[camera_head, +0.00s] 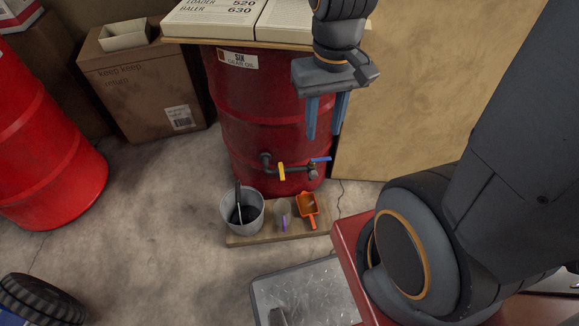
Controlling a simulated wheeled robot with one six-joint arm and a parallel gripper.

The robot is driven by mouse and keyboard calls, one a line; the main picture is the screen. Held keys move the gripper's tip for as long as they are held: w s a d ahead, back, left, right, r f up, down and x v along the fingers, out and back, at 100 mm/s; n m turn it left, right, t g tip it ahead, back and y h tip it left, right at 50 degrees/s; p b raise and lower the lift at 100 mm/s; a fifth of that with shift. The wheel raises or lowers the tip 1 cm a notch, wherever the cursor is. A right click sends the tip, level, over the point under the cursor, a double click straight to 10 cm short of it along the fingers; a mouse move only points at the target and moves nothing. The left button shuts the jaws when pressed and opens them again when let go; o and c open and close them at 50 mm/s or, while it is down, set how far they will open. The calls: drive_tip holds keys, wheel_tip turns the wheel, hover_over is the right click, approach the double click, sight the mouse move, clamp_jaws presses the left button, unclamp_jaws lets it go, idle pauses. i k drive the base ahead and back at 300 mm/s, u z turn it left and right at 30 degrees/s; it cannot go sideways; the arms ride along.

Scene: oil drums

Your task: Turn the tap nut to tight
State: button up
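A tap (290,172) juts from the lower front of the red drum (240,110) labelled as gear oil. Its dark pipe carries a yellow handle (282,172) and a blue lever (321,159). A grey fitting (312,171) sits at the pipe's right end; I cannot tell for sure which part is the tap nut. My gripper (323,136) points down in front of the drum, above the blue lever in the picture. Its two blue fingers are apart with nothing between them. No contact with the tap shows.
A grey bucket (230,220), a small clear and purple item (283,216) and an orange scoop (308,208) stand on a wooden board (262,238) below the tap. A metal tray (290,290) lies nearer. A brown panel (400,100) stands right; another red drum (55,150) stands left.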

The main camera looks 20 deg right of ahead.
sight(312, 175)
drive_tip(key=u, duration=1.4)
drive_tip(key=k, duration=1.3)
drive_tip(key=z, duration=1.8)
drive_tip(key=i, duration=0.5)
drive_tip(key=z, duration=0.05)
